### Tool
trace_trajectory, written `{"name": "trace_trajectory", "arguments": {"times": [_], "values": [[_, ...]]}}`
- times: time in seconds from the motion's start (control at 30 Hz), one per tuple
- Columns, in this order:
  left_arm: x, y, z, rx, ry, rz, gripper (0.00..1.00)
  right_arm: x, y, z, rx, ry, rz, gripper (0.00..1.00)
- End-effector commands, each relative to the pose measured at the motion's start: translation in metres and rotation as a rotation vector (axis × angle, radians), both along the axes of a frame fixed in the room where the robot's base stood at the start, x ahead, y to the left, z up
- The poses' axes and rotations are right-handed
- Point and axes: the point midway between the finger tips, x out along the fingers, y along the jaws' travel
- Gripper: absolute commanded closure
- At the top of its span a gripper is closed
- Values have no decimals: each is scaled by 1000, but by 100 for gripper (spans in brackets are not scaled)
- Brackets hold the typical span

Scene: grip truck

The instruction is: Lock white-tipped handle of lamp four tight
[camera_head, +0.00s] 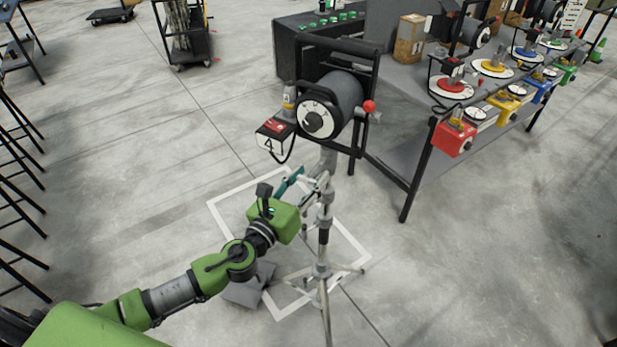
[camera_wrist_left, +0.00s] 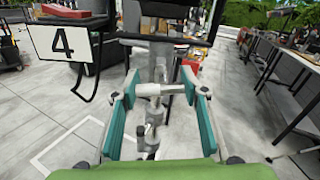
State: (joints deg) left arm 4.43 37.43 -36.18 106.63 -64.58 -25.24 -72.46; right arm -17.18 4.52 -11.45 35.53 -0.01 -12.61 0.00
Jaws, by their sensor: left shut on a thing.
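Lamp four (camera_head: 335,100) is a dark round lamp with a white dial on a silver tripod stand (camera_head: 324,240). A white tag with a black 4 (camera_head: 275,138) hangs at its left, also seen in the left wrist view (camera_wrist_left: 62,43). My left gripper (camera_head: 302,180) is at the stand's upper part, below the lamp. In the left wrist view its teal fingers (camera_wrist_left: 160,115) stand on both sides of a pale cross handle (camera_wrist_left: 158,90) and are shut on it, spaced by its width. I cannot clearly make out a white tip. My right gripper is out of view.
A red ball-tipped lever (camera_head: 369,106) sticks out at the lamp's right. A grey table (camera_head: 425,150) with coloured lamp parts stands at the right. A white square (camera_head: 350,242) is marked on the floor around the stand.

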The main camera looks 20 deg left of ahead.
Motion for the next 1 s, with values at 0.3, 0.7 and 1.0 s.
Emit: {"name": "trace_trajectory", "arguments": {"times": [0.3,0.7,1.0], "values": [[0,0,-1,-2,2,1,42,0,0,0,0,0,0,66],[-14,3,-2,-3,5,-1,42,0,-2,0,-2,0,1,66],[-71,17,-2,-1,6,0,42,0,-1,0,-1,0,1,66]]}}
